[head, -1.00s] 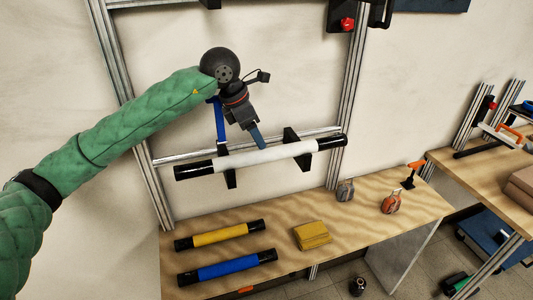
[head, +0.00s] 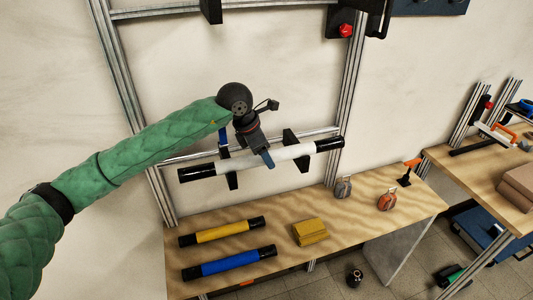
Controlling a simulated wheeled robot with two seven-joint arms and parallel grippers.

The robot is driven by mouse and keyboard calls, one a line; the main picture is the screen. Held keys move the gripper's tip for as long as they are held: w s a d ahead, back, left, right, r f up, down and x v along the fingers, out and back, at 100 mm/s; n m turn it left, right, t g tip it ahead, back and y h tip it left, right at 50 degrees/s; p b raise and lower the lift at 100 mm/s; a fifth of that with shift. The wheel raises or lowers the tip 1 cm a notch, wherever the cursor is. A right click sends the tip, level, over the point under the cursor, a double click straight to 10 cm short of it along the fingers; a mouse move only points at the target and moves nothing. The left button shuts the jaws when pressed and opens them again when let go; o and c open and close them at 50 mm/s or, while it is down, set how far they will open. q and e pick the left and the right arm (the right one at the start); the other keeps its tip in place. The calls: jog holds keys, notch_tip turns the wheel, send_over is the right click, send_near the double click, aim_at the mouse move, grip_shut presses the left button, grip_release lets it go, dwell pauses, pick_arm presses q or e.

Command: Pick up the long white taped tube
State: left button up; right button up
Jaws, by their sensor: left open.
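The long white taped tube (head: 295,152) has black ends and rests across two black brackets on the metal frame, above the bench. It tilts slightly up to the right in the head view. My left gripper (head: 247,158) is open, with its blue fingers at the tube's middle, one on either side as it appears. The gripper body covers part of the tube, and I cannot tell whether the fingers touch it. My right gripper is not in view.
The wooden bench (head: 370,223) below holds a yellow tube (head: 221,232), a blue tube (head: 229,262), a yellow block (head: 310,232), a grey item (head: 343,188) and an orange item (head: 387,200). Metal uprights (head: 350,95) stand on both sides. A second bench is at right.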

pick_arm(q)
jog(key=shift+f, duration=0.15)
jog(key=c, duration=1.2)
jog(key=shift+c, duration=0.2)
